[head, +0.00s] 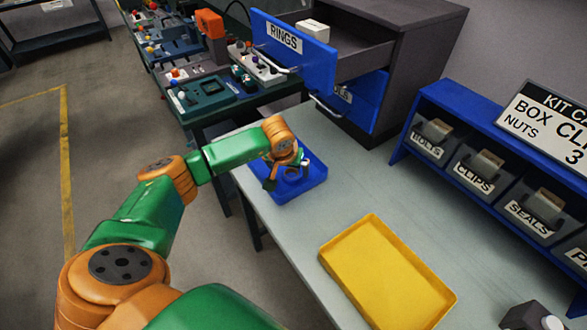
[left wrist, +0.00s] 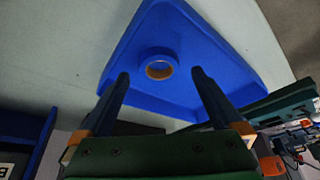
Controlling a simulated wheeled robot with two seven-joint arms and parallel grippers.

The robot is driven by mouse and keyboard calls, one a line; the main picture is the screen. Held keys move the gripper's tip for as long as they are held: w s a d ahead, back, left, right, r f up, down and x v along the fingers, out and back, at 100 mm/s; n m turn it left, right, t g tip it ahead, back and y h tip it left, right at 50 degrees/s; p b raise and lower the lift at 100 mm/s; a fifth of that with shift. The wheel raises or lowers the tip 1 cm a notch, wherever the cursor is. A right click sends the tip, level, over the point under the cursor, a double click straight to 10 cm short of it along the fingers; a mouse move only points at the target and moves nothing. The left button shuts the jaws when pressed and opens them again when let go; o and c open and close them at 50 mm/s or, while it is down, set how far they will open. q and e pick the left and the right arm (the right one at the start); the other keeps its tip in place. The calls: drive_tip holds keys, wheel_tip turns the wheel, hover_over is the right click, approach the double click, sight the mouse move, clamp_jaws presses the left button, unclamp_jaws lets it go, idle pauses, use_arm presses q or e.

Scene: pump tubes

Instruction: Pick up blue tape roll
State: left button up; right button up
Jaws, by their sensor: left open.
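The blue tape roll (left wrist: 159,66) lies flat in a blue tray (left wrist: 215,45), its tan inner core showing in the left wrist view. In the head view the roll (head: 292,173) is partly hidden by my gripper, inside the tray (head: 304,188) near the table's left edge. My left gripper (head: 285,178) is over the tray, close to the roll. In the left wrist view its open, empty fingers (left wrist: 158,75) are on either side of the roll's position; I cannot tell how high they are above it. My right gripper is not in view.
An empty yellow tray (head: 390,275) lies on the table (head: 290,225) to the right. An open blue RINGS drawer (head: 290,50) juts out behind my gripper. A blue rack (head: 450,105) of labelled bins stands at the right. The middle of the table is clear.

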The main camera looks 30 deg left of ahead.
sight(292, 173)
use_arm(q)
drive_tip(key=x, duration=0.3)
drive_tip(key=shift+w, duration=0.1)
drive_tip(key=shift+w+f, duration=0.15)
drive_tip(key=shift+w, duration=0.05)
drive_tip(key=shift+s, duration=0.25)
drive_tip(key=c, duration=1.2)
drive_tip(key=shift+w, duration=0.2)
drive_tip(key=shift+c, duration=0.6)
